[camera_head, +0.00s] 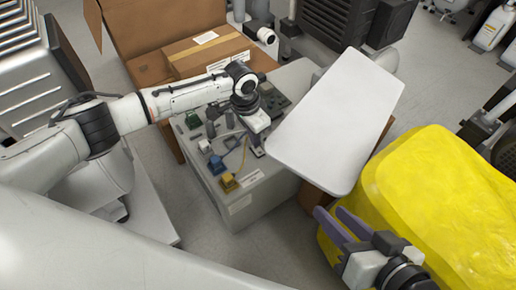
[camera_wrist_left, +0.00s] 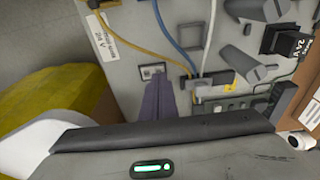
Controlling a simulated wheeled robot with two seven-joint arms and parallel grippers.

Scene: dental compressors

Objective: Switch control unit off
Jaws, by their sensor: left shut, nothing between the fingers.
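The control unit (camera_head: 240,205) is a light grey box with plugs, cables and small parts on its top panel, in the middle of the head view. It also fills the upper part of the left wrist view (camera_wrist_left: 135,40). A small switch with a pale plate (camera_wrist_left: 152,71) sits on the panel. My left gripper (camera_head: 258,153) is over the panel's right part; its purple fingers (camera_wrist_left: 158,84) are together and empty, their tips right by the switch. Whether they touch it I cannot tell. My right gripper (camera_head: 336,222) is open and empty, beside the yellow object.
A white board (camera_head: 340,120) stands just right of the unit. A bulky yellow object (camera_head: 435,190) is at the right. A cardboard box (camera_head: 205,52) lies behind the unit. Yellow (camera_wrist_left: 125,32) and blue (camera_wrist_left: 172,35) cables run across the panel near the left fingers.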

